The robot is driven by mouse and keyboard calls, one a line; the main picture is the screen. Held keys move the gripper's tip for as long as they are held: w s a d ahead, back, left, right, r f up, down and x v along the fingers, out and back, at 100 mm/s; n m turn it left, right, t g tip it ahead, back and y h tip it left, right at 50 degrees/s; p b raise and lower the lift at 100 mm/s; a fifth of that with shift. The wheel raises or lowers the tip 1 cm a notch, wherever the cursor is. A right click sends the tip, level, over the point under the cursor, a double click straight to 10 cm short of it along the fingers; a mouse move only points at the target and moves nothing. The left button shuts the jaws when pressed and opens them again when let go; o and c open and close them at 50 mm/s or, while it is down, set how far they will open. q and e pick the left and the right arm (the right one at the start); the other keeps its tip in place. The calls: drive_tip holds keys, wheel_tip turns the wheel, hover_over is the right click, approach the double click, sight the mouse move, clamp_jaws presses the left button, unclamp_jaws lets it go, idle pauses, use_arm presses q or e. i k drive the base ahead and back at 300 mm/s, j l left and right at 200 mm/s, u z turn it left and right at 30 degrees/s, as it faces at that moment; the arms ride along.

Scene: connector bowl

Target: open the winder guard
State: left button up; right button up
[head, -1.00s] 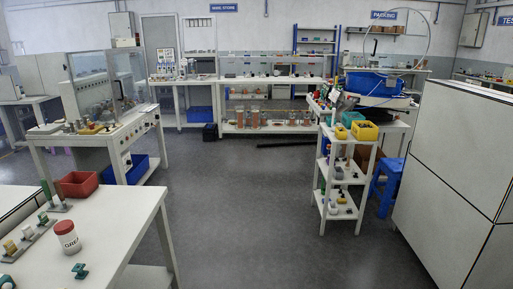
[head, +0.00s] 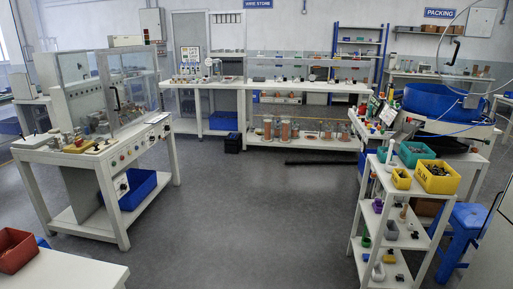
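A winder bench (head: 100,160) stands at the left, white, with knobs and buttons along its front edge. On it is a clear-panelled guard (head: 132,90) in a pale frame, with a dark upright handle (head: 116,97). I cannot tell whether the guard is shut or ajar. Small parts lie on the bench top in front of the guard and partly behind its panels. Neither of my grippers is in view.
A white table corner (head: 70,272) with a red bin (head: 14,250) is at the near left. A white shelf cart (head: 402,215) with a yellow bin (head: 437,177) and a blue stool (head: 462,235) are at the right. The grey floor (head: 255,225) between is clear.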

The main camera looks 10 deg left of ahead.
sight(104, 62)
drive_tip(key=i, duration=0.9)
drive_tip(key=i+u, duration=0.15)
drive_tip(key=i, duration=0.75)
drive_tip(key=i+j+u, duration=0.2)
drive_tip(key=i+u, duration=0.3)
drive_tip(key=i, duration=0.35)
drive_tip(key=i+l+u, duration=0.15)
drive_tip(key=i+u, duration=0.35)
drive_tip(key=i, duration=0.3)
